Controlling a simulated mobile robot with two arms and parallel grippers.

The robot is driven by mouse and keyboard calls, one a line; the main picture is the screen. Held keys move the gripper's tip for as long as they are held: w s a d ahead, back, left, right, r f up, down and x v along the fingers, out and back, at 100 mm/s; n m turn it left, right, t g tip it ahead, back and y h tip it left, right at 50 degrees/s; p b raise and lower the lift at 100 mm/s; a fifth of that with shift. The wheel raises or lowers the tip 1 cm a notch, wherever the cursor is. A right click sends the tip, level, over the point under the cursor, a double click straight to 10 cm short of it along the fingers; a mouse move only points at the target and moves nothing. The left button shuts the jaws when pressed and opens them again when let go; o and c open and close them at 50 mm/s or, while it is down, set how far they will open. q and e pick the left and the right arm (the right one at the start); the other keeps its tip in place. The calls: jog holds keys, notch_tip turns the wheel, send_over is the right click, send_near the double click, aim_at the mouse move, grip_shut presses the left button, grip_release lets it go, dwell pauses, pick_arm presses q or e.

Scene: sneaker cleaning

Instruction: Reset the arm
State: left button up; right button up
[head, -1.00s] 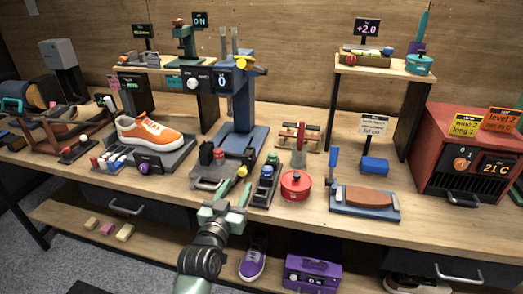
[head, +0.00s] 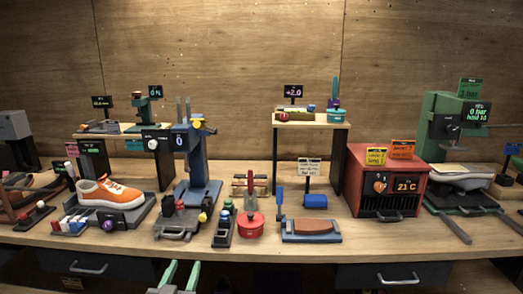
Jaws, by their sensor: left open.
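My left gripper (head: 181,270) shows at the bottom edge of the head view, left of the middle. Its two green fingers point up in the picture and stand apart, with nothing between them. It is in front of the workbench (head: 330,249), near a drawer front. The rest of the left arm is cut off below the picture. My right arm and gripper are not in view.
An orange and white sneaker (head: 109,193) sits on a grey stand at the left. A blue press (head: 198,165), a red pot (head: 250,225), a red oven (head: 388,184) and a green machine (head: 441,137) stand on the bench. Drawer handles (head: 88,269) stick out along its front.

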pick_arm(q)
jog(key=s+d+f+g, duration=0.1)
jog(key=s+f+g, duration=0.3)
jog(key=f, duration=0.8)
jog(key=s+d+f+m+g+p, duration=0.1)
jog(key=s+f, duration=0.4)
jog(key=f, duration=0.7)
jog(key=s+d+f+g, duration=0.1)
jog(key=s+f+g, duration=0.3)
jog(key=f, duration=0.9)
jog(key=s+a+f+g, duration=0.1)
jog(key=s+f+g, duration=0.1)
jog(key=s+f, duration=0.65)
jog(key=s+a+f+g, duration=0.2)
jog(key=s+f, duration=0.4)
jog(key=s, duration=0.6)
jog(key=s+a+f+g, duration=0.2)
jog(key=s+f, duration=0.1)
jog(key=s, duration=0.7)
jog(key=s+a+f+m+g+p, duration=0.1)
jog(key=s+f+g, duration=0.1)
jog(key=s, duration=0.8)
jog(key=shift+a+f+y, duration=0.3)
jog(key=shift+a+f, duration=0.1)
jog(key=shift+w, duration=0.1)
